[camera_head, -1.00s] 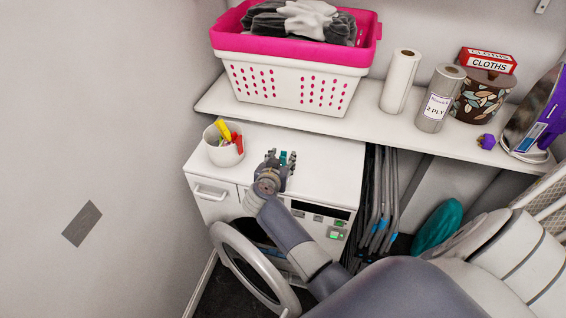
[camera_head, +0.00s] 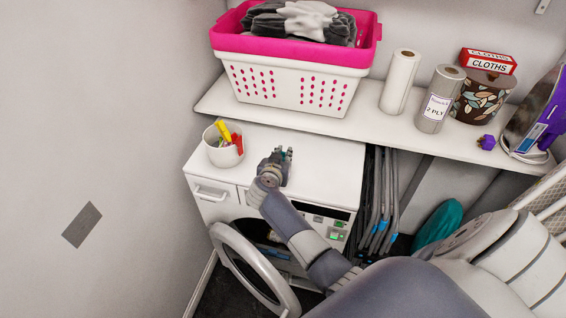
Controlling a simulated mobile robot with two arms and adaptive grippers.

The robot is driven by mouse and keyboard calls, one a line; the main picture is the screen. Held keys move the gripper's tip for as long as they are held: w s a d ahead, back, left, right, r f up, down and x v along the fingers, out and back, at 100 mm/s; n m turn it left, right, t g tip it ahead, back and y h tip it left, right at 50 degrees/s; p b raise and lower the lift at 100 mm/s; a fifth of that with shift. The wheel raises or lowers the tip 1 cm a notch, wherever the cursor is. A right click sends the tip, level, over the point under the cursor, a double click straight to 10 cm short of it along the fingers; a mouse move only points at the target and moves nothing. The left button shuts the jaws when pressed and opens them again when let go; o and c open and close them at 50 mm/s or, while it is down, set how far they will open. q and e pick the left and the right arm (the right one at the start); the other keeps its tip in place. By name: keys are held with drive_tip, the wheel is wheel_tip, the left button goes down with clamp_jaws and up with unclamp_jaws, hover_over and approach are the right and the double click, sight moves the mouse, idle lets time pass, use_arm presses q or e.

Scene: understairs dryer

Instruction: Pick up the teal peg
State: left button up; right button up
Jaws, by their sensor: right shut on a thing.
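The teal peg (camera_head: 281,152) lies on the white dryer top (camera_head: 320,160), mostly hidden by my right gripper. Only a small teal bit shows between the fingers. My right gripper (camera_head: 281,154) is shut on the peg, low at the dryer top; whether the peg touches the surface I cannot tell. My left gripper is not in view.
A white cup (camera_head: 224,153) with yellow and red pegs stands left on the dryer top. The dryer's round door (camera_head: 237,262) hangs open below. A shelf (camera_head: 345,121) behind carries a pink-and-white basket (camera_head: 293,80) and paper rolls (camera_head: 400,82).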

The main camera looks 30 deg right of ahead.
drive_tip(key=shift+r, duration=0.1)
drive_tip(key=shift+r, duration=0.65)
drive_tip(key=shift+s+a+r, duration=0.1)
drive_tip(key=shift+r, duration=0.4)
drive_tip(key=shift+s+a+r, duration=0.1)
drive_tip(key=shift+r, duration=0.4)
drive_tip(key=s+a+r+b, duration=0.1)
drive_tip(key=s+a+b, duration=0.1)
drive_tip(key=s+a, duration=0.8)
drive_tip(key=shift+s+r, duration=0.25)
drive_tip(key=shift+s, duration=0.75)
